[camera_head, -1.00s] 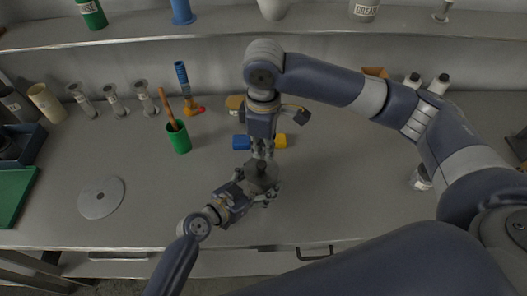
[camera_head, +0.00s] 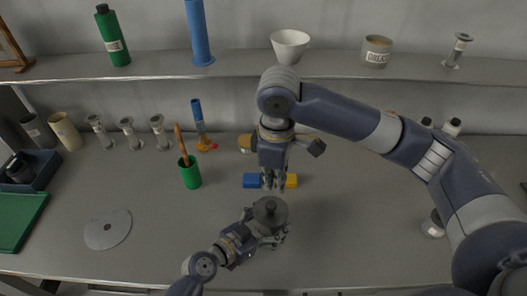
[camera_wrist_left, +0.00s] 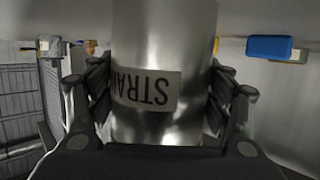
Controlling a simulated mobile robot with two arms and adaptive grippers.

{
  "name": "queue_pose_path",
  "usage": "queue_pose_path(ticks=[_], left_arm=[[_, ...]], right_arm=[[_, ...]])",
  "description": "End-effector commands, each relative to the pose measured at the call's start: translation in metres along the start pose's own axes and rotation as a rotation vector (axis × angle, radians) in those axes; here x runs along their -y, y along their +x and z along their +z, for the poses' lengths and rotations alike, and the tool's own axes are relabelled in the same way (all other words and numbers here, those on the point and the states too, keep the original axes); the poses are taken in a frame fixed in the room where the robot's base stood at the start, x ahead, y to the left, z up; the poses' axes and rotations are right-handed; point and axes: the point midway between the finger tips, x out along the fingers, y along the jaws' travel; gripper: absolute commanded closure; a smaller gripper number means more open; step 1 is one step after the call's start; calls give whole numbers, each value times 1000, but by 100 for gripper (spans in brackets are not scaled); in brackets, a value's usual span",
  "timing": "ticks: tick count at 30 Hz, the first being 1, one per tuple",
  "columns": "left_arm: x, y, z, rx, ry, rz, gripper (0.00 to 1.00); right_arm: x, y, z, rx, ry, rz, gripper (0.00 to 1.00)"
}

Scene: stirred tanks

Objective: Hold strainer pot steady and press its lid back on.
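The strainer pot is a shiny metal cylinder with a label reading "STRA…", upside down in the left wrist view (camera_wrist_left: 165,60). In the head view its grey lid (camera_head: 268,213) with a dark knob covers its top, and most of the body is hidden. I cannot tell whether the lid is fully seated. My left gripper (camera_head: 268,238) is shut around the pot, with fingers on both sides of it. My right gripper (camera_head: 273,187) points down just behind and above the knob, apart from it. Its finger gap is too small to judge.
A blue block (camera_head: 252,181) and a yellow block (camera_head: 291,181) lie behind the pot. A green cup (camera_head: 190,176) and a grey disc (camera_head: 108,229) are on the left. A shelf (camera_head: 235,70) runs across the back.

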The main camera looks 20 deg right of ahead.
Motion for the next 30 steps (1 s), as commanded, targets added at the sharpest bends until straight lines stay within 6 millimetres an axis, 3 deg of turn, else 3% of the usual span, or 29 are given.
queue_pose_path(ticks=[1,3,17,23,30], left_arm=[[0,0,2,3,-1,1,14],[0,0,2,3,-1,1,5],[0,-4,0,0,1,0,5],[0,-30,2,2,2,-1,5],[0,-81,2,4,2,0,5]], right_arm=[[0,0,0,0,0,0,100],[0,0,0,0,0,0,100],[0,0,0,0,0,0,100],[0,0,0,0,0,0,100],[0,0,0,0,0,0,100]])
